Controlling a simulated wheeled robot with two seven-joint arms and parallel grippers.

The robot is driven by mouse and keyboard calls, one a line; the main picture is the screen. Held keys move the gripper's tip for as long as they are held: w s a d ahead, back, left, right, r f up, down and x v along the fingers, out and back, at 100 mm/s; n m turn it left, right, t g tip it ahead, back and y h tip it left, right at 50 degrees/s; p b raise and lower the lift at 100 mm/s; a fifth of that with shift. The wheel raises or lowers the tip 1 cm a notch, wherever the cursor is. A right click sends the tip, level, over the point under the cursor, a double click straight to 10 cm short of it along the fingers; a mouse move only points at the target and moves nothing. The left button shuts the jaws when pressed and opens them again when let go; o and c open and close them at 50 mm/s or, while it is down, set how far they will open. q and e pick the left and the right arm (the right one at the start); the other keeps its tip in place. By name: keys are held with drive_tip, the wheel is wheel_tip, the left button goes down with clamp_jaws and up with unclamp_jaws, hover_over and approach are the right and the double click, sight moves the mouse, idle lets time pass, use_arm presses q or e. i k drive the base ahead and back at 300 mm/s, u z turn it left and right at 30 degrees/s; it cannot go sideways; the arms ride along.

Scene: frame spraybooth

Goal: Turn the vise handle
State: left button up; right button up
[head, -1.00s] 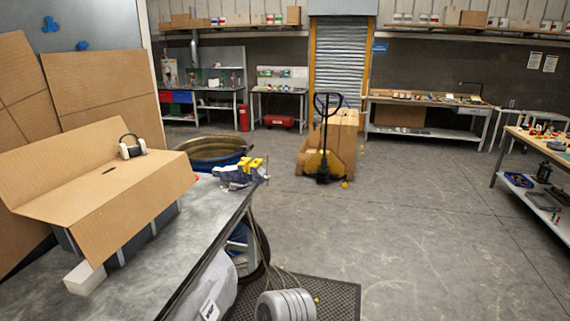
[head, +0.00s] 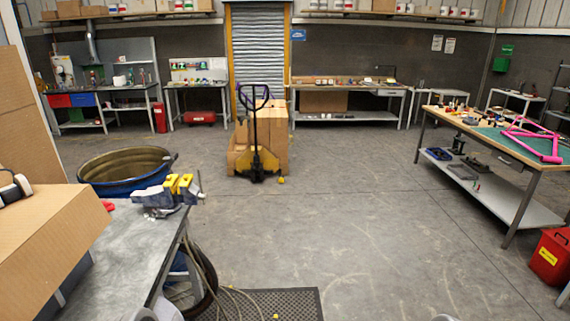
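The vise (head: 170,195) is blue and grey with yellow jaw tops. It sits at the far right corner of the grey workbench (head: 137,242), on the left of the head view. A thin bar, which looks like its handle (head: 200,184), stands at the vise's right end; it is small and hard to make out. Neither of my grippers is in view.
A cardboard box (head: 60,235) covers the bench's near left. A blue-rimmed drum (head: 125,170) stands behind the vise. Hoses and a black mat (head: 275,304) lie below the bench edge. A pallet jack (head: 257,150) stands farther back. The middle floor is clear.

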sight(202, 196)
drive_tip(key=z, duration=0.35)
drive_tip(key=i, duration=2)
drive_tip(key=u, duration=1.2)
drive_tip(key=i, duration=1.15)
drive_tip(key=u, duration=1.1)
